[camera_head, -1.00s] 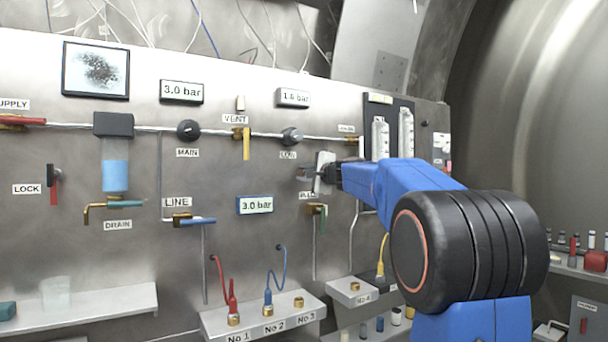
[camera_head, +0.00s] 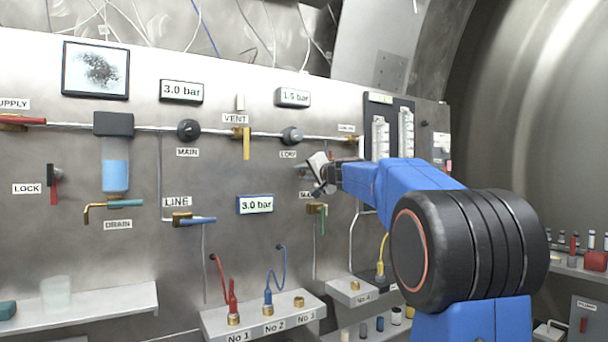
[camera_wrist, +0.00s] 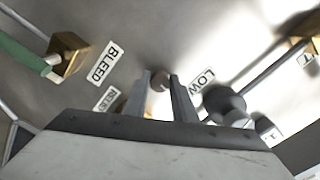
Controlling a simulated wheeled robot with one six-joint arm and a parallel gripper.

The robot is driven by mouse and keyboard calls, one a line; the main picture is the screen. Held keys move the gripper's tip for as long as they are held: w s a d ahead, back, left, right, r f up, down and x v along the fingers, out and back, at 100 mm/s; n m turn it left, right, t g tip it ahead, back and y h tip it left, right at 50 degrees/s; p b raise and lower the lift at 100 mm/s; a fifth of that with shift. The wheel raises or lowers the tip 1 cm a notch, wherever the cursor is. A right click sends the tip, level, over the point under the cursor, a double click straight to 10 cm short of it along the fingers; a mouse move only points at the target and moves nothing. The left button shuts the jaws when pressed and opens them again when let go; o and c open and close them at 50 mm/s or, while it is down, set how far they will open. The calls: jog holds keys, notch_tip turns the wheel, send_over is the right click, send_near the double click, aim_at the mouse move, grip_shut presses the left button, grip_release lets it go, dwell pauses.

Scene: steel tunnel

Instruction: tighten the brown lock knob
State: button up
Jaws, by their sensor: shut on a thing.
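My gripper (camera_head: 304,173) is at the panel, below the LOW knob (camera_head: 292,135) and above the BLEED valve (camera_head: 317,209). In the wrist view its two fingers (camera_wrist: 160,80) are close together, shut on a small round brownish knob (camera_wrist: 158,81) that sticks out from the steel panel. Only part of the knob shows between the fingertips. In the head view the gripper hides most of it. A label partly hidden by the gripper (camera_wrist: 106,99) is close by.
The dark LOW knob (camera_wrist: 224,103) is right of the fingers in the wrist view. The green-handled BLEED valve (camera_wrist: 66,55) is at the upper left. A red-handled LOCK lever (camera_head: 53,187) is far left on the panel. A shelf with sockets (camera_head: 250,318) is below.

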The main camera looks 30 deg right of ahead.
jog(key=shift+f, duration=0.15)
dwell(0.3)
jog(key=o, duration=1)
jog(key=shift+o, duration=0.2)
jog(key=shift+s, duration=0.1)
jog(key=shift+s, duration=0.3)
jog(key=s, duration=1.6)
jog(key=shift+s+d, duration=0.3)
